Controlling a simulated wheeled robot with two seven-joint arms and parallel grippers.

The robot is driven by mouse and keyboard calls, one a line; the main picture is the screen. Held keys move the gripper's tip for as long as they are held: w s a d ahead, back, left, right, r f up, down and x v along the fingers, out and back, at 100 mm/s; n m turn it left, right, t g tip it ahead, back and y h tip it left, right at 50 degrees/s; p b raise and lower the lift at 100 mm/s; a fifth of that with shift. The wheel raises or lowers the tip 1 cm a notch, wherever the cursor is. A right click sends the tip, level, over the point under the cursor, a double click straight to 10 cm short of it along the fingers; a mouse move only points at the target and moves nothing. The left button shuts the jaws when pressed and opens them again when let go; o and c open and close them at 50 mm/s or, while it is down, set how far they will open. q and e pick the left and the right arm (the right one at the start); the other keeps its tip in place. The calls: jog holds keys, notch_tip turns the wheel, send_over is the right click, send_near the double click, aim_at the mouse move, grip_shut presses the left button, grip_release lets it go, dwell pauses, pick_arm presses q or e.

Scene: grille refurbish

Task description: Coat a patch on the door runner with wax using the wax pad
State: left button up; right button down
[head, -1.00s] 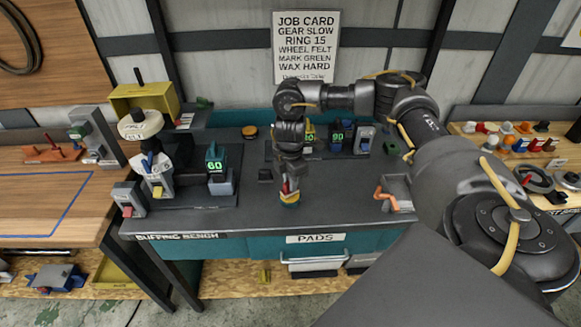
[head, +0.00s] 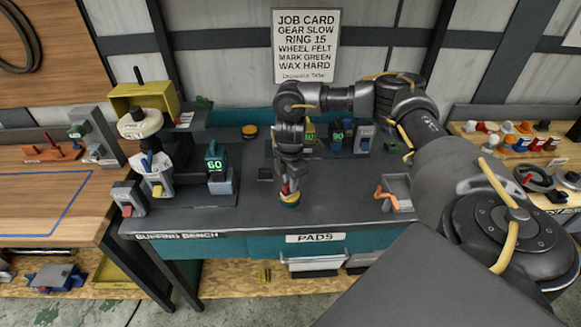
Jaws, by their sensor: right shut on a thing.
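My right gripper (head: 288,186) points straight down over the front middle of the dark buffing bench (head: 255,215). It is shut on a small round pad (head: 290,199) with a yellow band and a red part above, which looks like the wax pad. The pad is at or just above the bench top; I cannot tell whether it touches. My right arm comes in from the right and hides part of the bench. I cannot pick out the door runner. My left gripper is out of view.
A buffing machine (head: 152,165) and a green "60" display (head: 215,163) stand on the bench's left. A grey tray (head: 397,190) with an orange hooked piece (head: 383,194) is at the right. A job card (head: 305,46) hangs behind. The bench front beside the pad is clear.

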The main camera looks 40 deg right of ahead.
jog(key=shift+s+f, duration=0.1)
dwell(1.3)
jog(key=shift+p, duration=0.3)
notch_tip(320, 180, up, 7)
jog(key=p, duration=0.7)
dwell(0.6)
